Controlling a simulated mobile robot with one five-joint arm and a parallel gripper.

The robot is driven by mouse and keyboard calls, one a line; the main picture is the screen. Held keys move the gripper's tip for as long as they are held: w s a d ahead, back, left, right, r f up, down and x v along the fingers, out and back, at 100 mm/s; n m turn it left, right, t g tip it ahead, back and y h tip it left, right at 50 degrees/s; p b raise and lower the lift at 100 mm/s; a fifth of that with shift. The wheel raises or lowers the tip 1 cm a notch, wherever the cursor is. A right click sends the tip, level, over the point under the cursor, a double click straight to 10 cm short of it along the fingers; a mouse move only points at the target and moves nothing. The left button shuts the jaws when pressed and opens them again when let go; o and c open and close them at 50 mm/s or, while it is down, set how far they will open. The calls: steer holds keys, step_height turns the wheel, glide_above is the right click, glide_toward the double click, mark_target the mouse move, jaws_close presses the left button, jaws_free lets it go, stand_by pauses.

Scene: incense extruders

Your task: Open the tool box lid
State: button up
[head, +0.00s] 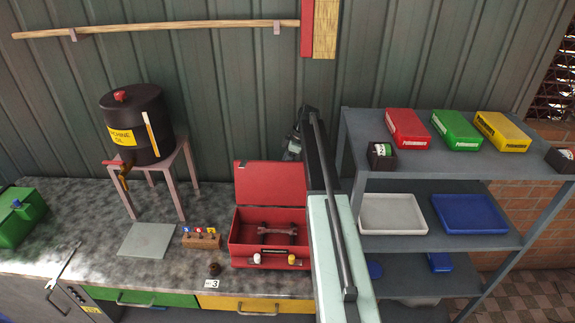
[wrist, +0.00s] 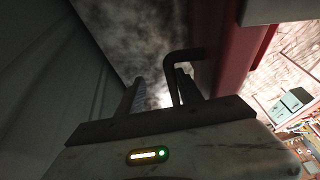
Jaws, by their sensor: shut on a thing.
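The red tool box (head: 242,257) sits on the workbench. Its lid (head: 270,183) stands up, tilted back at the rear, so the box is open. A dark wrench (head: 277,230) shows inside. My gripper (wrist: 160,92) is at the lid's upper right edge, partly hidden behind my arm in the head view. In the wrist view its fingers are close around a bent dark handle (wrist: 176,58) that joins the red lid (wrist: 222,50). The exact contact is dark and hard to see.
A metal shelf (head: 440,165) with boxes and trays stands right of the bench. A black oil drum (head: 135,130) on a stool, a grey plate (head: 147,240) and a small wooden block (head: 201,240) are left of the tool box. The corrugated wall (head: 230,90) is close behind the lid.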

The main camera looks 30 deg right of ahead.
steer(key=shift+w+a, duration=0.1)
steer(key=shift+w, duration=0.05)
steer(key=p+v, duration=0.7)
steer(key=v, duration=0.1)
steer(key=shift+f, duration=0.15)
stand_by(0.4)
